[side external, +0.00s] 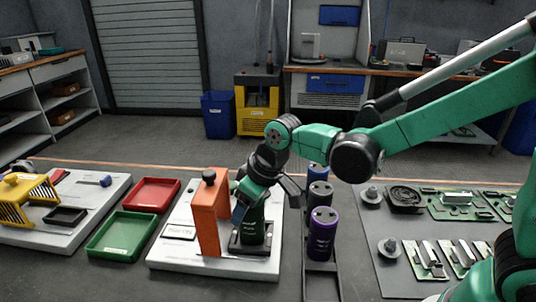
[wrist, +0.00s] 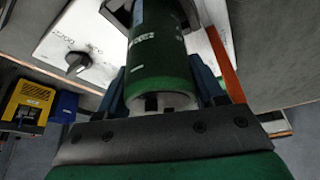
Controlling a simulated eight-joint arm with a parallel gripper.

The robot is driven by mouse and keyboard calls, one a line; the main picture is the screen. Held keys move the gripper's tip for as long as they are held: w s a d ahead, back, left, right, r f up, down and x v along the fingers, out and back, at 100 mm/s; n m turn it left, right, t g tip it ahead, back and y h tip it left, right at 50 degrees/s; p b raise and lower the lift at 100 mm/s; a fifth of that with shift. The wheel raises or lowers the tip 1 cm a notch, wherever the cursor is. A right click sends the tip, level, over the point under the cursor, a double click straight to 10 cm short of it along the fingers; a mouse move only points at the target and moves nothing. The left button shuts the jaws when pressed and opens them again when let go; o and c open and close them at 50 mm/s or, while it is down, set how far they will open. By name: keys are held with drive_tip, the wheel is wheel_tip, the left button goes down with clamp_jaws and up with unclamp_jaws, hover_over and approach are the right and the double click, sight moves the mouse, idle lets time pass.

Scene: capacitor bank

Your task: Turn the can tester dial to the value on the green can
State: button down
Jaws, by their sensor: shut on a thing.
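The green can (side external: 254,222) stands upright at the black socket (side external: 237,248) on the white tester plate (side external: 190,264), beside the orange post (side external: 208,215). My gripper (side external: 257,200) is shut on the can from above. In the wrist view the blue fingers of my gripper (wrist: 162,88) flank the green can (wrist: 160,65), whose small white print is too blurred to read. The black dial (wrist: 77,58) sits left of the can, with printed values around it, one looking like 2200. The dial is not distinguishable in the side view.
A purple can (side external: 322,234) and a black can (side external: 320,196) stand in a dark rack right of the tester, with a blue one behind. Green (side external: 122,236) and red (side external: 152,193) trays lie left. A grey mat with circuit boards (side external: 455,205) lies right.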

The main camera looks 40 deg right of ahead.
drive_tip(key=shift+c, duration=0.2)
unclamp_jaws()
drive_tip(key=shift+f, duration=0.1)
drive_tip(key=shift+r, duration=4.05)
